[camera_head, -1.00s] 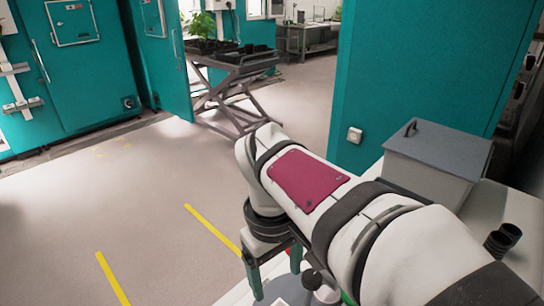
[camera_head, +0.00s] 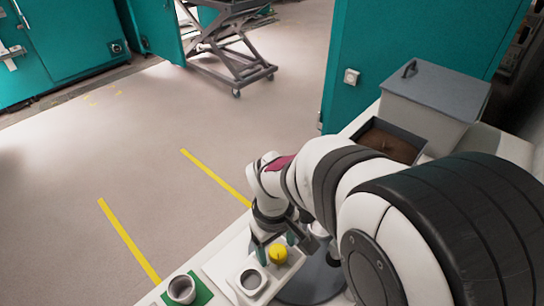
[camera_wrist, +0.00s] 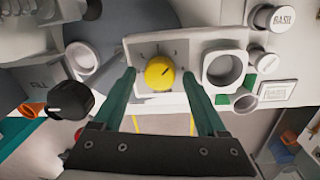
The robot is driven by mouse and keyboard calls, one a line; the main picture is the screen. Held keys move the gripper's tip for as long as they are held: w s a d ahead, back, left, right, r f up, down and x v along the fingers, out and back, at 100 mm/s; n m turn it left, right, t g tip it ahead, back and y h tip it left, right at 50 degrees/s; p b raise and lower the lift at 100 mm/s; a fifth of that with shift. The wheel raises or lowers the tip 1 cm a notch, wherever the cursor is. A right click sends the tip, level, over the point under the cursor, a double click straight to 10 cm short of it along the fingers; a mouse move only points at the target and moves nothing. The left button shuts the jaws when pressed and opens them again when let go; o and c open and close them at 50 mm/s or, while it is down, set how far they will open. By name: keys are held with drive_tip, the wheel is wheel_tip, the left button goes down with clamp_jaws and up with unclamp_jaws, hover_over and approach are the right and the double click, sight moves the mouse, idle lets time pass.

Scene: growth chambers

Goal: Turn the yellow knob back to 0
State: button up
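The yellow knob (camera_wrist: 160,73) sits on a pale square plate (camera_wrist: 135,48) with small dial marks around it. A dark pointer line on the knob points up and to the right in the wrist view; the marks' numbers are too small to read. The knob also shows in the head view (camera_head: 278,254), below my gripper (camera_head: 274,247). My gripper's two teal fingers (camera_wrist: 159,75) are open and stand left and right of the knob in the wrist view, with a gap on each side. I cannot tell whether the fingertips are down at the knob's height.
A white round socket (camera_wrist: 224,67) stands right of the knob plate. A white cup (camera_head: 181,289) stands on a green patch. A black knob (camera_wrist: 72,100) is at left in the wrist view. A lidded grey box (camera_head: 432,100) stands behind a soil bin (camera_head: 392,141).

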clamp_jaws()
drive_tip(key=shift+n, duration=0.3)
drive_tip(key=n, duration=0.5)
drive_tip(key=shift+n, duration=0.3)
drive_tip(key=n, duration=0.6)
drive_tip(key=shift+s, duration=0.15)
drive_tip(key=n, duration=0.6)
drive_tip(key=shift+d+n+y, duration=0.1)
drive_tip(key=shift+n+y, duration=0.2)
drive_tip(key=shift+y, duration=0.1)
drive_tip(key=n, duration=0.6)
drive_tip(key=shift+n, duration=0.4)
